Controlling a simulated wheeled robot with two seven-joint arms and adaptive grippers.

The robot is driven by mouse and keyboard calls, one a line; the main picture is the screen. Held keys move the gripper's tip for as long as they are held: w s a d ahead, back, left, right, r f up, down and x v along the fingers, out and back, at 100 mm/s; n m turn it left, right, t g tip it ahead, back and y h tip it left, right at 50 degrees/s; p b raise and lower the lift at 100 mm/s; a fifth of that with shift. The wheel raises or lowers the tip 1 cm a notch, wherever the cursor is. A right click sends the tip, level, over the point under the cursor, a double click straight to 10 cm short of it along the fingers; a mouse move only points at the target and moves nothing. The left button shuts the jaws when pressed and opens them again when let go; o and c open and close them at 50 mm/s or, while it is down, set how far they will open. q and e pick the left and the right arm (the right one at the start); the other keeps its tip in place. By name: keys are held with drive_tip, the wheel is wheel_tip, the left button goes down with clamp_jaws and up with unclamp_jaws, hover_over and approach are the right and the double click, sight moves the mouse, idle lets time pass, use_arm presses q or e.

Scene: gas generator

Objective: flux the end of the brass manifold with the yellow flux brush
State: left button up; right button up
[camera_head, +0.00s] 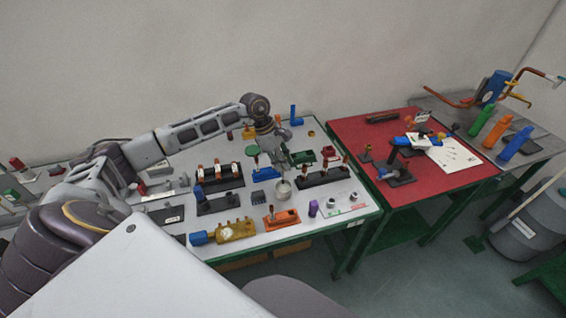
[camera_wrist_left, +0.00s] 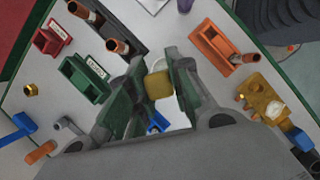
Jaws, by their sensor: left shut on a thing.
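The yellow flux brush shows as a short yellow block (camera_wrist_left: 158,85) between the fingers of my left gripper (camera_wrist_left: 152,92), which is shut on it. In the head view the left gripper (camera_head: 284,158) hangs over the back-middle of the white table, just above a small silver pot (camera_head: 283,189). The brush's lower end is hidden, so I cannot tell whether it is in the pot. The brass manifold (camera_head: 236,231) lies near the table's front edge, with a blue piece at its left end. It also shows in the left wrist view (camera_wrist_left: 262,101), apart from the gripper.
An orange holder (camera_head: 281,219) and a purple cylinder (camera_head: 312,208) stand right of the manifold. Green and red holders and a black rack with copper pieces (camera_head: 322,177) crowd the area around the gripper. A red-topped table (camera_head: 355,140) stands to the right.

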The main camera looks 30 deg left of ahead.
idle(0.4)
use_arm(q)
drive_tip(key=shift+b, duration=0.3)
idle(0.3)
idle(0.4)
drive_tip(key=shift+f+b, duration=0.65)
drive_tip(key=shift+f, duration=0.1)
drive_tip(key=shift+f+b, duration=0.95)
drive_tip(key=shift+f, duration=0.2)
idle(0.4)
drive_tip(key=shift+r, duration=0.1)
idle(0.4)
drive_tip(key=shift+r+p, duration=0.6)
drive_tip(key=shift+r, duration=0.75)
drive_tip(key=shift+r+p, duration=0.65)
drive_tip(key=shift+r, duration=0.95)
drive_tip(key=shift+r, duration=0.1)
